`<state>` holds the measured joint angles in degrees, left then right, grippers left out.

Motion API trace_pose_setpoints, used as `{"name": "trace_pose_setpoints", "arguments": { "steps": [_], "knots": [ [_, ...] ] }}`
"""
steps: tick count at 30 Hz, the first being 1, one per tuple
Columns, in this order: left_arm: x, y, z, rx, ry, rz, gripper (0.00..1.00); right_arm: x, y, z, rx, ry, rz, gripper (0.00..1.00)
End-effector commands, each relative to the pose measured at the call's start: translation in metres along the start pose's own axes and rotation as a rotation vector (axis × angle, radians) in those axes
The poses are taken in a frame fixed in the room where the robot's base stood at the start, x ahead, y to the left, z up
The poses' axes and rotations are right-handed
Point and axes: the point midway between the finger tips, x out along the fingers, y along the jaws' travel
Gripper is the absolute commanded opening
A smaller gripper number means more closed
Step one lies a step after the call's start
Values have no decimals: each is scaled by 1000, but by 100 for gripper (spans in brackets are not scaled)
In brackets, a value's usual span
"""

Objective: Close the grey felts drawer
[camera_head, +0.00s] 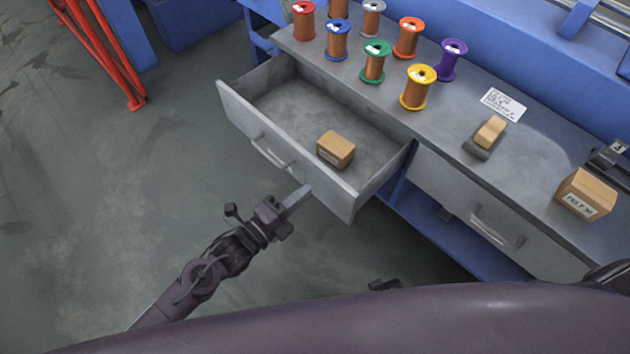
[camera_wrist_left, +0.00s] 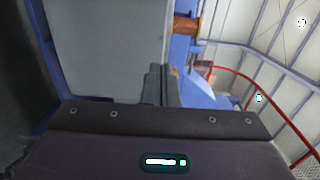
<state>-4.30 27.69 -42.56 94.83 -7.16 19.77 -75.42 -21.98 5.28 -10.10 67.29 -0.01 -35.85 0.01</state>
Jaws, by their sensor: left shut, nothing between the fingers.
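The grey drawer (camera_head: 290,150) is pulled well out of the bench, with its inside showing. Its front panel (camera_head: 240,118) has a bar handle (camera_head: 268,153), and a small brown box (camera_head: 336,149) lies inside. My left gripper (camera_head: 298,197) is shut and empty. Its fingertips are at the lower right part of the drawer front, right of the handle; I cannot tell whether they touch. In the left wrist view the fingers (camera_wrist_left: 158,85) are together beside a large grey panel (camera_wrist_left: 105,45). My right gripper cannot be made out.
A second grey drawer (camera_head: 490,215) to the right is shut. The bench top (camera_head: 340,72) holds several wire spools, a white label card (camera_head: 503,104), a brown block (camera_head: 490,132) and a labelled box (camera_head: 586,194). The floor left of the open drawer is clear up to a red frame (camera_head: 100,55).

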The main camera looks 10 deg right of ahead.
Motion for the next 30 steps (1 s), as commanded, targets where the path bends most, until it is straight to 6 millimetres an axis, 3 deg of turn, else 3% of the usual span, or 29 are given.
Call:
{"name": "trace_pose_setpoints", "arguments": {
  "steps": [3, 9, 30],
  "knots": [
    [22, -1, 1, 0, -2, -3, 0, 0, 0, 0, 0, 0, 0, 100],
    [42, 0, 0, 0, -1, 0, 0, 0, 0, 0, -1, 0, 0, 100],
    [54, 1, 0, 0, 0, -1, 0, 2, -1, 0, -1, -7, -1, 100]
  ]
}}
